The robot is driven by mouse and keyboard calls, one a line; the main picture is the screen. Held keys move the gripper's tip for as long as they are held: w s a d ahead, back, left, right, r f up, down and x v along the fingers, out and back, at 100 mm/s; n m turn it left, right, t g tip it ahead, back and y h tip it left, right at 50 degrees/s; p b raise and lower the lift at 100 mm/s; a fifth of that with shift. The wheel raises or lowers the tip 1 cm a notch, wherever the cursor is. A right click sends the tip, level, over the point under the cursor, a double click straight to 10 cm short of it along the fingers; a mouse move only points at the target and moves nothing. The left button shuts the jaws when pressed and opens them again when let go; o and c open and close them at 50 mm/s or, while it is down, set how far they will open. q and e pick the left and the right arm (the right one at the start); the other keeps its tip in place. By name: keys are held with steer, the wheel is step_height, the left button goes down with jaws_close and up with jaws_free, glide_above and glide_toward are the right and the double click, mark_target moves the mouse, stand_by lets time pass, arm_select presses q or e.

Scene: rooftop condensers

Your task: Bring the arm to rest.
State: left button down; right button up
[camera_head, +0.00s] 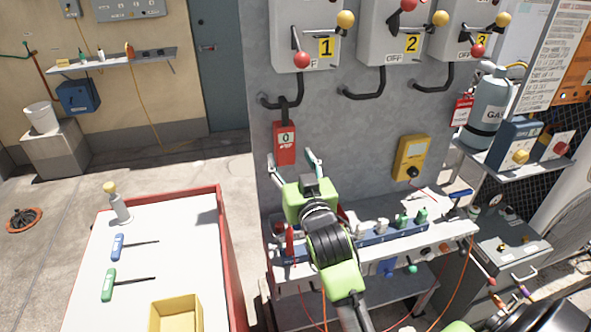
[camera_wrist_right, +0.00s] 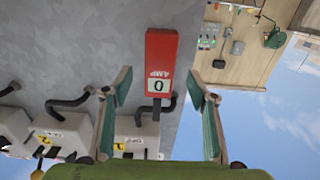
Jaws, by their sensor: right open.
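My right gripper (camera_head: 292,161) is open, its two green-lined fingers spread towards the grey wall panel. A red clamp meter (camera_head: 285,143) with a display reading 0 hangs upright on the black hook below switch box 1. In the head view the fingertips are close to its lower end, one on each side. In the right wrist view, which is upside down, the meter (camera_wrist_right: 160,62) shows between the open fingers (camera_wrist_right: 160,90), with a visible gap on both sides. The fingers hold nothing. My left gripper is not in view.
Three switch boxes (camera_head: 307,35) with levers sit above. A narrow bench (camera_head: 440,238) with several small items runs below the right gripper. A gas cylinder (camera_head: 483,110) stands on a right shelf.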

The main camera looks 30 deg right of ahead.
steer(key=s+a+f+n+g+y, duration=0.25)
steer(key=s+f+g, duration=0.25)
steer(key=s+f, duration=0.55)
steer(key=s+a+f+n+g+y, duration=0.1)
steer(key=s+a+f+g, duration=0.3)
steer(key=s+f, duration=0.6)
steer(key=s+a+f+n+g+y, duration=0.15)
steer(key=s+a+f+g, duration=0.3)
steer(key=s+f, duration=0.55)
steer(key=s+f+g, duration=0.1)
steer(key=s+f, duration=0.1)
steer(key=f, duration=1.1)
steer(key=s+f+g, duration=0.1)
steer(key=s+f, duration=0.2)
steer(key=f, duration=0.9)
steer(key=s+d+f, duration=0.2)
steer(key=s+f, duration=0.5)
steer(key=s, duration=0.1)
steer(key=s+d+f, duration=0.1)
steer(key=s+f, duration=0.6)
steer(key=s, duration=0.1)
steer(key=shift+d+f+g, duration=0.35)
steer(key=shift+g, duration=0.1)
steer(key=shift+s, duration=0.1)
